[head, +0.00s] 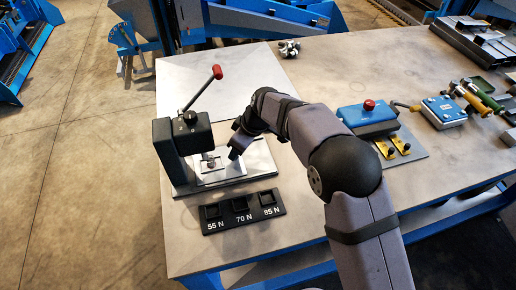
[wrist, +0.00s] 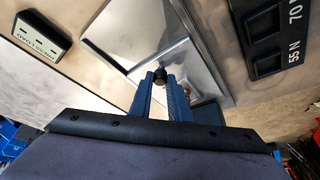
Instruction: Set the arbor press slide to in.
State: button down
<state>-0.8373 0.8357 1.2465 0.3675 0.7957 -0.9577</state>
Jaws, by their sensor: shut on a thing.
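The arbor press (head: 181,142) stands on the left part of the bench, with a black head and a red-tipped lever (head: 199,92) slanting up to the right. Its slide, a bright metal plate (head: 208,178), lies low beside the head on the dark base. In the wrist view a bright plate (wrist: 193,65) shows beyond my fingers. My gripper (head: 235,149) is right of the press head, low over the plate. In the wrist view its blue fingers (wrist: 161,92) are shut on a small black knob (wrist: 160,76). How far in the slide sits is hard to tell.
A black three-pocket tray (head: 241,222) marked 55 N, 70 N and 85 N lies in front of the press. A blue fixture (head: 367,119) with a red button stands to the right. A small metal part (head: 289,48) lies at the back edge.

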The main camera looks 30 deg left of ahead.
jog(key=shift+s+a, duration=0.6)
jog(key=shift+s, duration=0.05)
jog(key=c, duration=1.7)
grip_release()
jog(key=shift+s+a, duration=0.1)
jog(key=shift+o, duration=0.2)
jog(key=shift+r, duration=0.15)
jog(key=b+v, duration=0.2)
jog(key=v, duration=0.5)
jog(key=shift+b, duration=0.4)
